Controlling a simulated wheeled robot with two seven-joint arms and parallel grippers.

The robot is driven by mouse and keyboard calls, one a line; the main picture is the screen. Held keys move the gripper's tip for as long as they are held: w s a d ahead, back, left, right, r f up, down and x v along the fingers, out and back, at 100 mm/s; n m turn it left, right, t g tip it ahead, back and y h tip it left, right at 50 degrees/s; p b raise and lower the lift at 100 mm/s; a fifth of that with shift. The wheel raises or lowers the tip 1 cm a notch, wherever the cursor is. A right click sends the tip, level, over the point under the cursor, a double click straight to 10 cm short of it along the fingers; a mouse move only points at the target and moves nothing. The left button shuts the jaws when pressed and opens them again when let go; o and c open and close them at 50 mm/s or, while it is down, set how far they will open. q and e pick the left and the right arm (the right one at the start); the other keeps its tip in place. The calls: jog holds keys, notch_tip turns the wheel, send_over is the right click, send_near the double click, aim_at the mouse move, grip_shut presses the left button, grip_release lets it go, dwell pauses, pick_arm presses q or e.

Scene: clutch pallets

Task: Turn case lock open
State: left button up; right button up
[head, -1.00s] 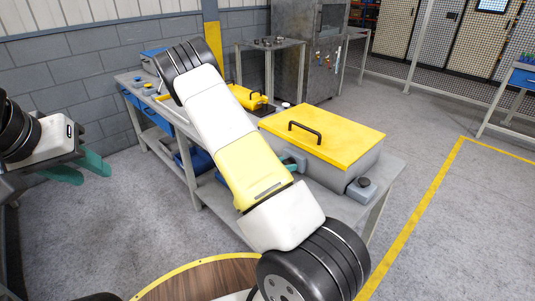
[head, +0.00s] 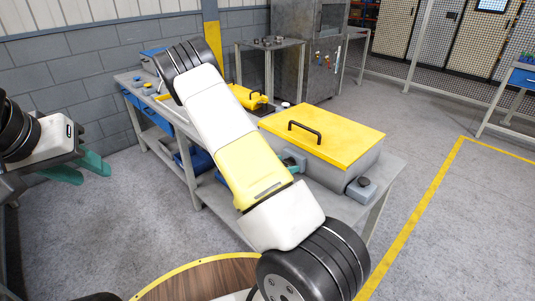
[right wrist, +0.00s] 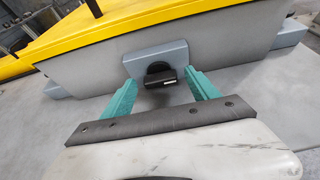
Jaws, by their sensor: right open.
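The case (head: 348,162) is a grey box with a yellow lid (head: 325,130) and a black handle, standing on the grey bench. In the right wrist view its lock (right wrist: 159,73) is a dark round knob with a small bar on a blue-grey plate (right wrist: 156,58) on the case's side. My right gripper (right wrist: 165,88) is open, its two teal fingers on either side of the lock; I cannot tell whether they touch it. In the head view my right arm hides most of that gripper and the lock. My left gripper (head: 88,171) is open and empty at the left, away from the bench.
The bench (head: 390,165) also carries a smaller yellow case (head: 247,97) behind my right arm. A grey block with a dark knob (head: 361,188) is at the case's right end. Open floor lies right of the bench.

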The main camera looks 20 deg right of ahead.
jog(key=v, duration=0.8)
